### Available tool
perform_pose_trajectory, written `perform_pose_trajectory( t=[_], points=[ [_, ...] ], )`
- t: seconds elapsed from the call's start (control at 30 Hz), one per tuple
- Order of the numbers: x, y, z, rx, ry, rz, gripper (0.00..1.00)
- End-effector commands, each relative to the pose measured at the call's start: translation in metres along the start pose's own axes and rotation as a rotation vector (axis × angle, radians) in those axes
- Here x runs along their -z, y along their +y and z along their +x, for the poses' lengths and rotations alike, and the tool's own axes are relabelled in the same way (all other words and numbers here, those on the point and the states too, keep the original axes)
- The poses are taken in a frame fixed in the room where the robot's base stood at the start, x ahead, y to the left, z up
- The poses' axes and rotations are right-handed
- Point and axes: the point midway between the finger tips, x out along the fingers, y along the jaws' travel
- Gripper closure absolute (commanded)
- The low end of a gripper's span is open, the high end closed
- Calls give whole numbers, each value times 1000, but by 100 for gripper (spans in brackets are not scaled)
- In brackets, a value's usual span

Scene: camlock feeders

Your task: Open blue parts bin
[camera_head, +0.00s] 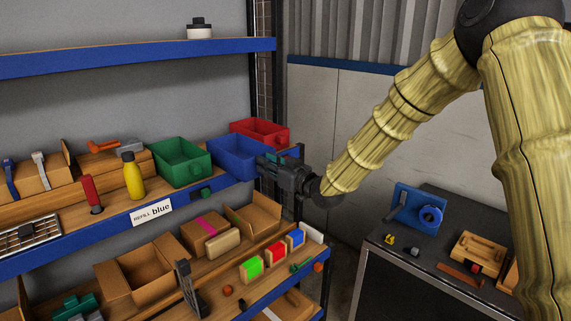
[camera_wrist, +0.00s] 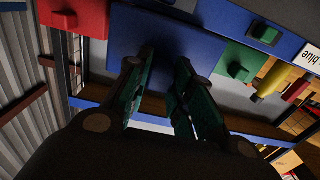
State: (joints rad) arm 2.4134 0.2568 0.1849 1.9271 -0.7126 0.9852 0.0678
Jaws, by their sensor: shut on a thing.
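The blue parts bin (camera_head: 233,152) stands on the middle shelf between a green bin (camera_head: 178,160) and a red bin (camera_head: 262,130). Its top is open in the head view. My gripper (camera_head: 268,165) is at the bin's front right side, reaching in from the right. In the wrist view my gripper (camera_wrist: 163,66) has both fingers against the front of the blue bin (camera_wrist: 165,35), shut on a part of it. That part, likely a front knob like those on the neighbouring bins, is hidden between the fingers.
A label card (camera_head: 152,213) reading "REFILL blue" is on the shelf's blue edge. A yellow bottle (camera_head: 133,178) stands left of the green bin. Cardboard boxes and coloured blocks fill the lower shelf. A dark workbench (camera_head: 440,262) stands at the right, with floor between it and the shelf.

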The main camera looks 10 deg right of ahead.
Motion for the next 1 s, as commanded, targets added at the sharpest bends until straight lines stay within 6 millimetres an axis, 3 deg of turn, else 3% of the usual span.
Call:
perform_pose_trajectory(
  t=[0.37, 0.4, 0.5, 0.83, 1.0],
  points=[
    [2, -6, 1, 8, 3, 0, 100],
    [2, -6, 1, 8, 3, 0, 72],
    [2, -5, 1, 8, 3, 0, 55],
    [1, -6, 0, 8, 2, 0, 55],
    [1, -5, -14, 8, 1, 0, 55]
  ],
)
